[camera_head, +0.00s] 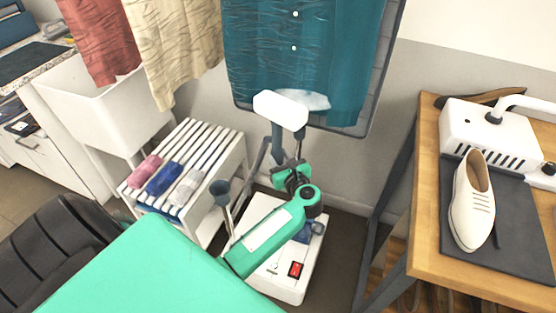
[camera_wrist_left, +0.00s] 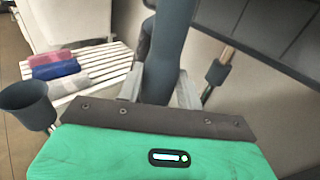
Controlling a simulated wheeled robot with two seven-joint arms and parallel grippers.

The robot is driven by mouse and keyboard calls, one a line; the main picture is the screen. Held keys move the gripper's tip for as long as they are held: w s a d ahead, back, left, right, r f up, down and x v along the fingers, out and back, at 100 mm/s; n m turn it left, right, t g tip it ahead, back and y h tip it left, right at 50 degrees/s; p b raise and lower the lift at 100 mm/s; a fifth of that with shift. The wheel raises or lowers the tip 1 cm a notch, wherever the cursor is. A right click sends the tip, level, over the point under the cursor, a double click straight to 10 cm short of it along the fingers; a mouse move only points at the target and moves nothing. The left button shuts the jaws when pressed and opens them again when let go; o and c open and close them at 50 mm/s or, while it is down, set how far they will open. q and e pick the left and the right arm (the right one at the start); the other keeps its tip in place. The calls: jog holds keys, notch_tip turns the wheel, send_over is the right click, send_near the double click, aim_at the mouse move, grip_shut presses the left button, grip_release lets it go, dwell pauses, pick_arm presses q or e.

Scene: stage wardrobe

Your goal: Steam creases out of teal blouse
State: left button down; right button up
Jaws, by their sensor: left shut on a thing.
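The teal blouse (camera_head: 300,50) hangs at the top centre of the head view, in front of a dark-framed board; creases show on its left side, and its top is cut off. My left gripper (camera_head: 287,166) is shut on the dark handle of the steamer head (camera_head: 281,106). The white head is upright at the blouse's lower edge, with a whitish patch beside it on the cloth; I cannot tell whether it touches. In the left wrist view the handle (camera_wrist_left: 166,55) stands between my fingers. The white steamer base (camera_head: 285,285) with a red switch stands on the floor below. My right gripper is out of view.
A red garment (camera_head: 103,40) and a cream garment (camera_head: 175,45) hang at left above a white sink (camera_head: 95,100). A white slatted rack (camera_head: 205,150) holds rolled cloths. A wooden table (camera_head: 430,200) at right bears a white shoe (camera_head: 470,210) and a white machine (camera_head: 490,130).

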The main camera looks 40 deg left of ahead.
pick_arm(q)
jog(key=shift+r, duration=0.15)
notch_tip(320, 180, up, 29)
jog(key=p, duration=1.8)
dwell(3.5)
jog(key=shift+r+p, duration=1.75)
jog(key=shift+r, duration=0.65)
jog(key=shift+r, duration=0.1)
